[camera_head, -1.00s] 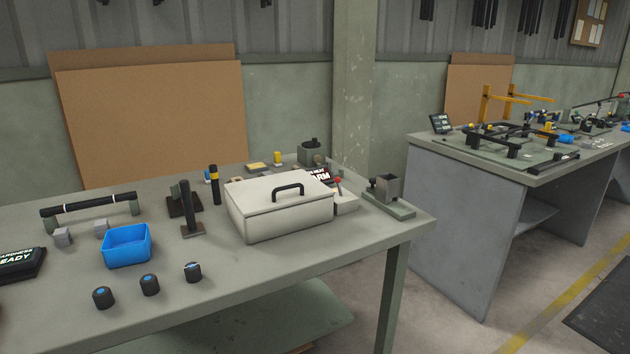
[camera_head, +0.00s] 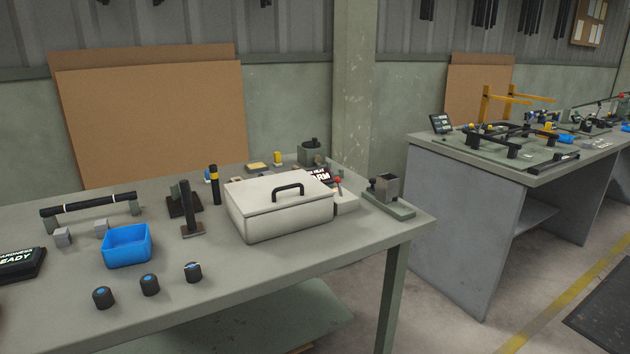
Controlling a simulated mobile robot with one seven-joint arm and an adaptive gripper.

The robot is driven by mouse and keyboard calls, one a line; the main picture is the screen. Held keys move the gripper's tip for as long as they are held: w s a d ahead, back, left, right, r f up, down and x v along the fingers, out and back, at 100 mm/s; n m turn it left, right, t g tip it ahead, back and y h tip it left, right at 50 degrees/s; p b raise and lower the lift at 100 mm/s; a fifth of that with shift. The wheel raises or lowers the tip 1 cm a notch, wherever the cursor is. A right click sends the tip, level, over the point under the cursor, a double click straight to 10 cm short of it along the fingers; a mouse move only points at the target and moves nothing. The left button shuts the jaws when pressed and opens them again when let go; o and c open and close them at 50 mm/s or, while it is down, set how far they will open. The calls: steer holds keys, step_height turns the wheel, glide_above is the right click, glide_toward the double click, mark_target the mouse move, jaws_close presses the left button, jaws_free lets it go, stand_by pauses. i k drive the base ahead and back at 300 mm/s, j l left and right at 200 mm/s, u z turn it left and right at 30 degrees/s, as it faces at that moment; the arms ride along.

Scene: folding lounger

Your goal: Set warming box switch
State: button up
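A white warming box (camera_head: 278,218) with a closed lid and a black arched handle (camera_head: 288,190) stands near the right end of the near table. Just behind its right side is a small pale switch unit (camera_head: 345,201) with a red-tipped lever (camera_head: 338,182). The lever stands roughly upright; its exact setting is too small to tell. A dark display (camera_head: 319,175) with white lettering, partly reading "ARM", is behind the box and partly hidden by it. My gripper is not in view.
The near table (camera_head: 240,272) also holds a blue bin (camera_head: 127,246), several black knobs (camera_head: 150,284), a dark upright post (camera_head: 190,212), a black bar (camera_head: 90,204) and a grey cup fixture (camera_head: 388,190). A second bench (camera_head: 470,210) stands right, across a floor gap.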

mark_target(337, 180)
steer(key=i+u, duration=0.3)
steer(key=i, duration=0.7)
